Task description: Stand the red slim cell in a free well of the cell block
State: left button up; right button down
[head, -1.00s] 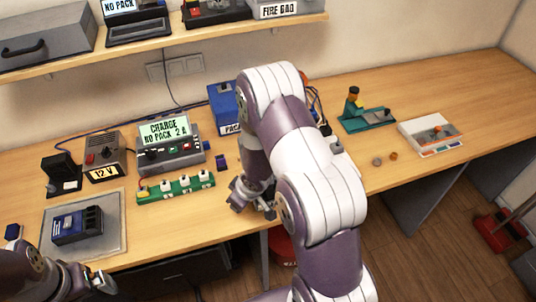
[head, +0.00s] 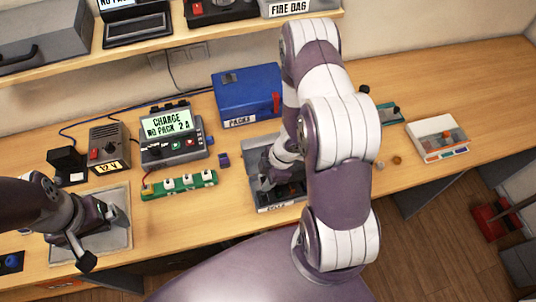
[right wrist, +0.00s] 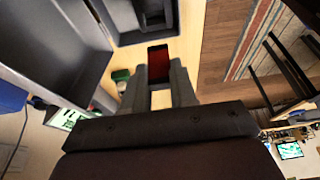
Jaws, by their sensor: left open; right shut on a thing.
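My right gripper (right wrist: 158,84) is shut on the red slim cell (right wrist: 158,58), which sticks out beyond the fingertips in the right wrist view. In the head view this gripper (head: 268,181) is low over a grey tray (head: 262,154), and the cell is not distinguishable there. A dark block (head: 291,189) lies in the tray, partly hidden by my arm; I cannot tell its wells or whether it is the cell block. A dark shape with recesses (right wrist: 155,12) shows ahead of the cell in the right wrist view. My left gripper (head: 100,238) is open over the grey mat (head: 117,196).
A blue box (head: 247,92) stands behind the tray. The charger (head: 172,142), a green strip (head: 180,186) and a 12 V supply (head: 109,148) are to the left. The far right tabletop is clear.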

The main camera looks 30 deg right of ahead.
notch_tip(320, 180, down, 5)
jog(key=b, duration=0.4)
jog(key=shift+d+f, duration=0.1)
jog(key=shift+f, duration=0.1)
pick_arm(q)
notch_tip(320, 180, down, 4)
jog(key=shift+f, duration=0.1)
jog(key=shift+s, duration=0.15)
dwell(0.4)
jog(key=shift+r, duration=0.25)
